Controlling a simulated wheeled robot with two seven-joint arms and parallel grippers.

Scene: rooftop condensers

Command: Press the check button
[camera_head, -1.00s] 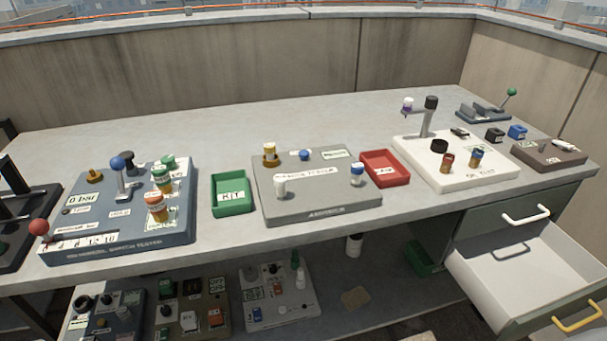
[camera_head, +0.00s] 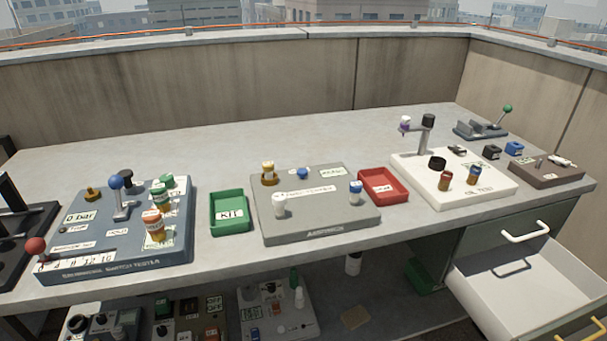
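A grey tester box (camera_head: 320,219) sits in the middle of the bench. It has a small blue button (camera_head: 302,173) near its back edge, beside a pale label (camera_head: 332,171) too small to read. A yellowish cylinder (camera_head: 268,173), a white cylinder (camera_head: 280,206) and a blue-and-white cylinder (camera_head: 355,193) stand on it. I cannot read which control is marked check. Neither of my grippers is in view.
A green tray (camera_head: 230,226) and a red tray (camera_head: 383,187) flank the grey box. A white panel (camera_head: 470,196) and a brown box (camera_head: 546,174) stand at the right. An open drawer (camera_head: 520,280) juts out below right. The bench's back strip is clear.

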